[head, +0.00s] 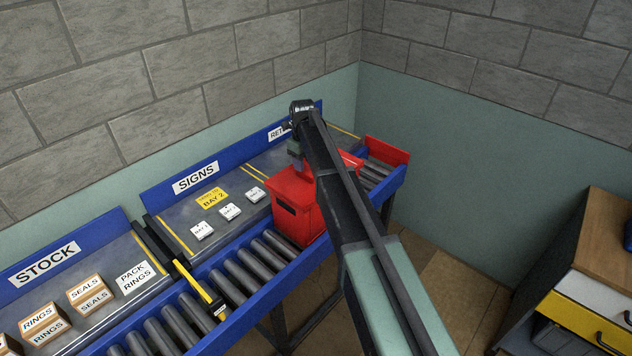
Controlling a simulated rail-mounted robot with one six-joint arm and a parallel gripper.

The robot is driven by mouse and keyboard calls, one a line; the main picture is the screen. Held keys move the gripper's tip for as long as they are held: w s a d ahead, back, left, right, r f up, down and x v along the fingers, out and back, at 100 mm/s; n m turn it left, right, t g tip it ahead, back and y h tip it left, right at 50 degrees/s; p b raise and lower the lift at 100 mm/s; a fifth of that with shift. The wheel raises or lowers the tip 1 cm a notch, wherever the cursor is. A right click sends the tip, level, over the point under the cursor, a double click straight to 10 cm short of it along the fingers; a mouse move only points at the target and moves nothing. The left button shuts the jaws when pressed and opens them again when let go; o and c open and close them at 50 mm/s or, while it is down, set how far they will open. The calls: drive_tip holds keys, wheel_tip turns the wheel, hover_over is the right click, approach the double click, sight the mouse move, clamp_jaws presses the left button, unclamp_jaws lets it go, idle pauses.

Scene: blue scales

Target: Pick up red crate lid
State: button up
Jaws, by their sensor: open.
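A red panel (388,151) stands at the conveyor's far end. White tags (229,211) lie on the SIGNS shelf, and several labelled boxes (41,318) sit on the STOCK shelf. A black and yellow bar (198,287) crosses the rollers. A yellow-drawer cabinet (585,320) stands right.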

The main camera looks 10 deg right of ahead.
sight(299, 188)
wheel_tip(299, 188, down, 5)
drive_tip(key=b, duration=0.5)
drive_tip(key=shift+w+f, duration=0.1)
drive_tip(key=shift+f, duration=0.1)
drive_tip(key=shift+r, duration=0.25)
clamp_jaws()
